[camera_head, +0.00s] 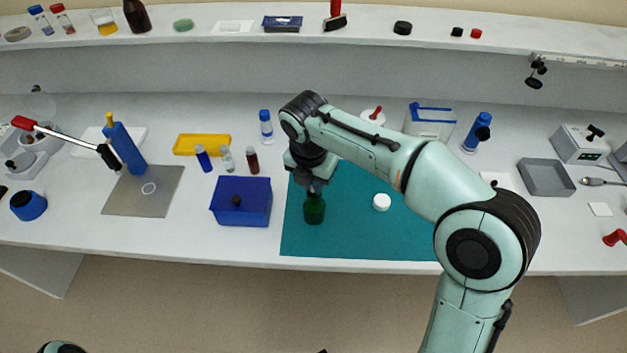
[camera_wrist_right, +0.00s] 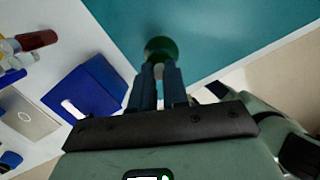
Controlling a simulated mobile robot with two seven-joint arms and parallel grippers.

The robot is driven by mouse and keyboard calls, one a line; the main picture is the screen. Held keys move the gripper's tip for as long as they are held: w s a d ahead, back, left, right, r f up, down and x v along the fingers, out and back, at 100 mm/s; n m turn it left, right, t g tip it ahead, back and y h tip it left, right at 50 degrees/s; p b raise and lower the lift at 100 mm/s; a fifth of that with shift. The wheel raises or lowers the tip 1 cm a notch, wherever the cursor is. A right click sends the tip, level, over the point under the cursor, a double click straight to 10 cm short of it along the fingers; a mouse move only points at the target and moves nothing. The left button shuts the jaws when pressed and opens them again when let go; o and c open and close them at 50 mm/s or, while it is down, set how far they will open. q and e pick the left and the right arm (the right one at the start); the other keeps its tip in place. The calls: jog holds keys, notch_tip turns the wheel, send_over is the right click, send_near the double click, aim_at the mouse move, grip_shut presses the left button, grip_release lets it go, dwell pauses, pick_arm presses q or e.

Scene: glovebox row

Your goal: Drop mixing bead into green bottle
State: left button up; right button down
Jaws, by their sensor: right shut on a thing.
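The green bottle (camera_head: 314,210) stands upright on the teal mat, near its left edge. Its round green shape also shows in the wrist view (camera_wrist_right: 160,46), just beyond my fingertips. My right gripper (camera_head: 316,184) points down, directly over the bottle's mouth. In the wrist view my right gripper (camera_wrist_right: 158,72) is shut on a small pale thing, which looks like the mixing bead (camera_wrist_right: 158,71). The fingers hide most of it. I cannot tell whether it touches the bottle's rim. My left gripper is not in view.
A blue bin (camera_head: 240,202) with a dark round thing inside stands left of the bottle. A white cap (camera_head: 381,202) lies on the teal mat (camera_head: 300,240) to the right. Small vials (camera_head: 227,158) and a yellow tray (camera_head: 202,145) stand behind the bin. The mat's front is clear.

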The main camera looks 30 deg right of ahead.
jog(key=c, duration=1.1)
grip_release()
jog(key=shift+o, duration=0.2)
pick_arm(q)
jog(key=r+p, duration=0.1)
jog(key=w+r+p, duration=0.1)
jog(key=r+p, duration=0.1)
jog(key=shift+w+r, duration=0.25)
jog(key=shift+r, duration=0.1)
pick_arm(e)
notch_tip(320, 180, up, 13)
jog(key=s+a, duration=0.1)
jog(key=shift+a, duration=0.35)
jog(key=shift+s+r, duration=0.1)
